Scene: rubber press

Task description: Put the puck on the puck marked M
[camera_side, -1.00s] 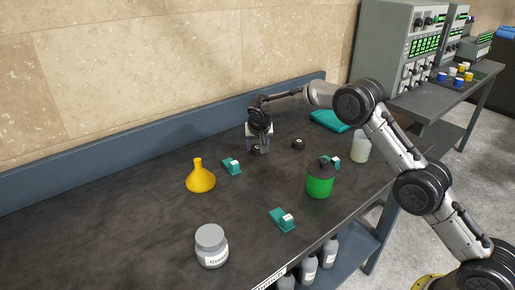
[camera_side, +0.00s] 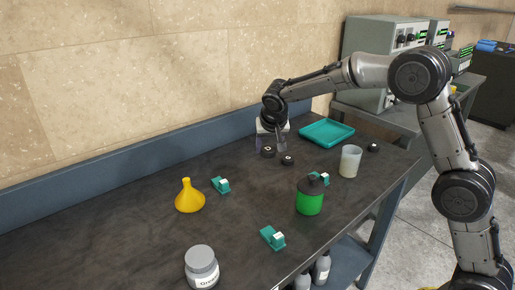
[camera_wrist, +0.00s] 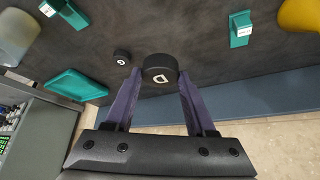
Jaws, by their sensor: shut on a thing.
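My gripper (camera_side: 268,148) is shut on a black puck (camera_side: 268,152), in the wrist view between the two fingers (camera_wrist: 159,69). The held puck's top has a white mark that looks like a D. It appears raised above the bench. A second black puck (camera_side: 288,159) lies on the bench just right of it in the side view, and it also shows smaller in the wrist view (camera_wrist: 122,57). A third dark puck (camera_side: 373,147) lies near the bench's right end. The marks on the second and third pucks are too small to read surely.
A teal tray (camera_side: 327,132) and a translucent cup (camera_side: 350,161) stand right of my gripper. A raised blue edge (camera_side: 150,163) runs along the wall.

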